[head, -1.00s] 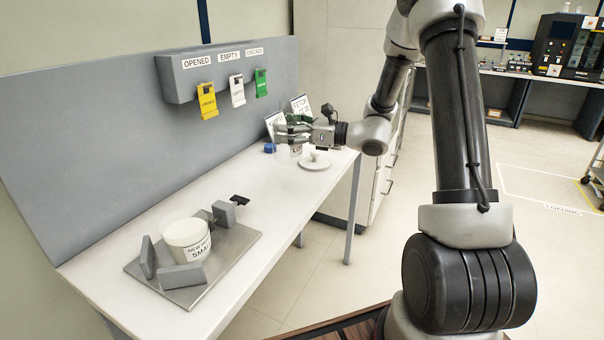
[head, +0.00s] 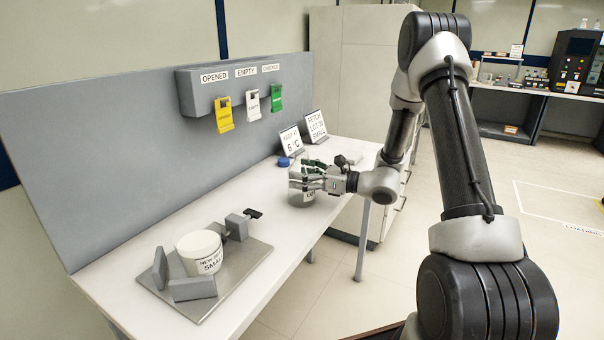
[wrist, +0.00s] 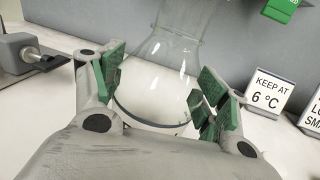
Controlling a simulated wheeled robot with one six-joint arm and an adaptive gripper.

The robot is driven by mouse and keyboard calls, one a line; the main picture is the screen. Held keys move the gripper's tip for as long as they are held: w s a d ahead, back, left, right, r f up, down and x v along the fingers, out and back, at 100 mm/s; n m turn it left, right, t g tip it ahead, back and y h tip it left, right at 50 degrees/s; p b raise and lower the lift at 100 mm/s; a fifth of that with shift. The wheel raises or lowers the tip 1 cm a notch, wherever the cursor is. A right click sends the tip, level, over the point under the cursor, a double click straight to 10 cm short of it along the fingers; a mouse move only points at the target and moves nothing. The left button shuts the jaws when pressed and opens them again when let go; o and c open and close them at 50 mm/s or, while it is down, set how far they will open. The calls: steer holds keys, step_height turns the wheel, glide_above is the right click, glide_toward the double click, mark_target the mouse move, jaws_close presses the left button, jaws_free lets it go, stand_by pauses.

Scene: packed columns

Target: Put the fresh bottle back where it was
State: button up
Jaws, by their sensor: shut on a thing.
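My gripper (head: 308,180) is shut on a clear glass bottle (head: 300,198) with a label that I can only partly read. The bottle is upright at the far part of the white bench, and I cannot tell whether its base touches the top. In the wrist view the bottle (wrist: 157,75) stands between the green finger pads of my gripper (wrist: 158,98), with a pale layer low inside. A white tub (head: 200,250) labelled "NEW" and "SMALL" sits among grey blocks on a metal plate (head: 250,262) at the near left.
A blue cap (head: 284,162) lies behind the bottle. Signs reading "KEEP AT 6 °C" (head: 291,141) and "FETCH LOT" (head: 315,126) stand behind. Yellow (head: 224,115), white (head: 252,104) and green (head: 276,98) tags hang above. The bench (head: 270,225) is clear between bottle and plate.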

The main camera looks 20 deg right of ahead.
steer(key=o, duration=1.4)
steer(key=v, duration=1.2)
steer(key=s+a+r+n+g+h, duration=0.25)
steer(key=s+n+g, duration=0.2)
steer(key=s, duration=0.25)
steer(key=s+a+r+n+g+h, duration=0.1)
steer(key=s+a+r+n+g, duration=0.15)
steer(key=s+n, duration=0.3)
steer(key=s+a+r+n+g+h, duration=0.1)
steer(key=s+a+r+n+g, duration=0.15)
steer(key=s+n+g, duration=0.35)
steer(key=s+d+r+n+t+h, duration=0.2)
steer(key=s+d+n+h, duration=0.1)
steer(key=d, duration=0.1)
steer(key=s+d+r+n+t+h, duration=0.2)
steer(key=s+d+n+h, duration=0.1)
steer(key=d, duration=0.1)
steer(key=s+d+r+n+t+h, duration=0.2)
steer(key=s+d+r+n+h, duration=0.1)
steer(key=d+h, duration=0.1)
steer(key=shift+s+d+t, duration=0.2)
steer(key=shift+d+t, duration=0.15)
steer(key=shift+t, duration=0.05)
